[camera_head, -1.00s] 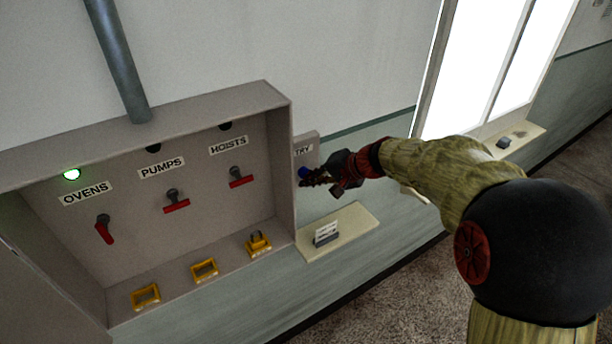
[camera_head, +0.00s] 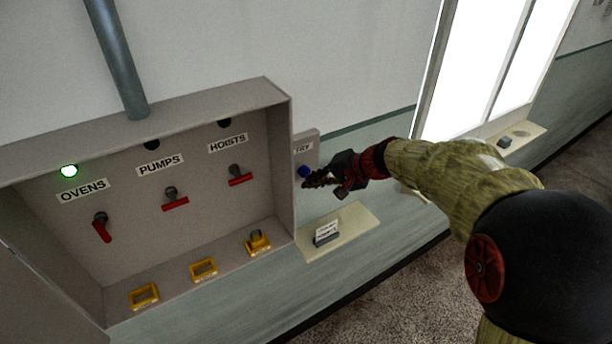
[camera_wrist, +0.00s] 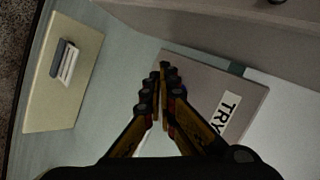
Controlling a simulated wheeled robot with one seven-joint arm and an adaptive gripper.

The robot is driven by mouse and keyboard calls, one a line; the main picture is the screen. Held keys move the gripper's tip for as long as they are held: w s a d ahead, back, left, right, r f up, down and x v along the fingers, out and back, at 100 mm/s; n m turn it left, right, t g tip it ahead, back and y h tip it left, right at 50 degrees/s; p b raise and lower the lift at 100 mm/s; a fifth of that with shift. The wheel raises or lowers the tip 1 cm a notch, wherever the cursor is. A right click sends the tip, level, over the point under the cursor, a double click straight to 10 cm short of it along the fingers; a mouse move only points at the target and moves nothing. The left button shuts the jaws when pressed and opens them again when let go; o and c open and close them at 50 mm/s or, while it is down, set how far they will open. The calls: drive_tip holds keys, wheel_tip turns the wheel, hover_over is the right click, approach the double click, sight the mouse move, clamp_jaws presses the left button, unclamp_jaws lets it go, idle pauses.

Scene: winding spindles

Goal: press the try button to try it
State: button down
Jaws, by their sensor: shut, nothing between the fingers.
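The try button is a small blue knob (camera_head: 303,171) on a grey box (camera_head: 313,150) labelled TRY, on the right side of the panel cabinet. My gripper (camera_head: 307,184) is shut and empty, its fingertips just below and right of the button in the head view. A small gap seems to show between them, but contact is hard to judge. In the wrist view the shut fingers (camera_wrist: 165,72) point at the grey TRY box (camera_wrist: 228,88).
The open cabinet (camera_head: 196,103) holds levers for ovens (camera_head: 102,228), pumps (camera_head: 174,201) and hoists (camera_head: 239,177). A green lamp (camera_head: 69,171) is lit above OVENS; the other two lamps are dark. A shelf (camera_head: 355,226) with a card holder (camera_head: 326,234) juts out below my gripper.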

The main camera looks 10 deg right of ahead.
drive_tip(key=shift+s, duration=0.1)
drive_tip(key=shift+s+d+b, duration=0.25)
drive_tip(key=shift+s+b, duration=0.1)
drive_tip(key=shift+s, duration=0.45)
drive_tip(key=shift+s+d+b, duration=0.3)
drive_tip(key=shift+s+b, duration=0.05)
drive_tip(key=shift+s, duration=0.4)
drive_tip(key=shift+s+d+b, duration=0.25)
drive_tip(key=shift+s+b, duration=0.1)
drive_tip(key=shift+s, duration=0.45)
